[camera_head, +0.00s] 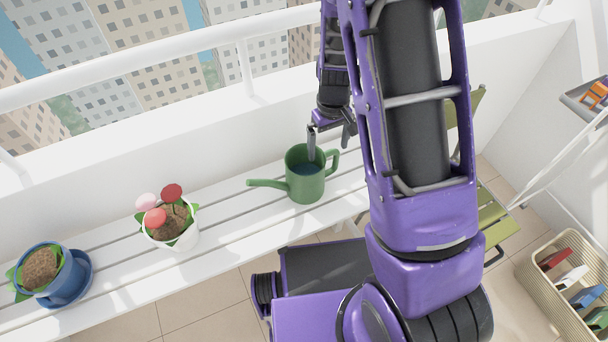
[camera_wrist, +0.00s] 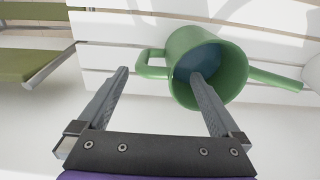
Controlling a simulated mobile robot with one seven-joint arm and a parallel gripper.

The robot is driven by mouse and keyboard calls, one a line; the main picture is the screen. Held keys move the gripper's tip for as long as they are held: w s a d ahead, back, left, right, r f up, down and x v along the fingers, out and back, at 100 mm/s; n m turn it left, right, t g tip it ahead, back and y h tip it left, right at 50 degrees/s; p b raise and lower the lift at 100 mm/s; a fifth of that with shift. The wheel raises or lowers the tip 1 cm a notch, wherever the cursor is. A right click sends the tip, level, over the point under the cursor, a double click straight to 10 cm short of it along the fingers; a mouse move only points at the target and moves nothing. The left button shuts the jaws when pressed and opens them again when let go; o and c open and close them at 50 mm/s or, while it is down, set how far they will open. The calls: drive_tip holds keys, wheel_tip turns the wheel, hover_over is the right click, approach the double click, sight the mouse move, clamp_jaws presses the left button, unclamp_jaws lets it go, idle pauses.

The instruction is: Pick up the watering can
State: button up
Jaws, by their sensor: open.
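The green watering can (camera_head: 306,184) stands upright on the white slatted bench, its spout pointing left and its handle on the right side in the head view. My gripper (camera_head: 328,146) is above the can, at its top right, with open jaws. In the wrist view my gripper (camera_wrist: 160,80) is open and empty. There one finger overlaps the opening of the watering can (camera_wrist: 236,62), and the other is to the left of the can's handle (camera_wrist: 143,64). I cannot tell how far the finger is above or inside the rim.
On the bench (camera_head: 225,212) stand a white pot of flowers (camera_head: 181,238) and a blue pot (camera_head: 68,279) on a saucer, left of the can. A white railing wall (camera_head: 150,150) runs behind. A green folding chair (camera_head: 490,215) and a crate (camera_head: 545,290) are at right.

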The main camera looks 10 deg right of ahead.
hover_over(328, 170)
drive_tip(key=f, duration=0.4)
drive_tip(key=shift+s+a+f, duration=0.1)
drive_tip(key=shift+s+a, duration=0.05)
drive_tip(key=shift+a, duration=0.15)
drive_tip(key=f, duration=0.5)
drive_tip(key=shift+d+b, duration=0.25)
drive_tip(key=shift+b, duration=0.1)
clamp_jaws()
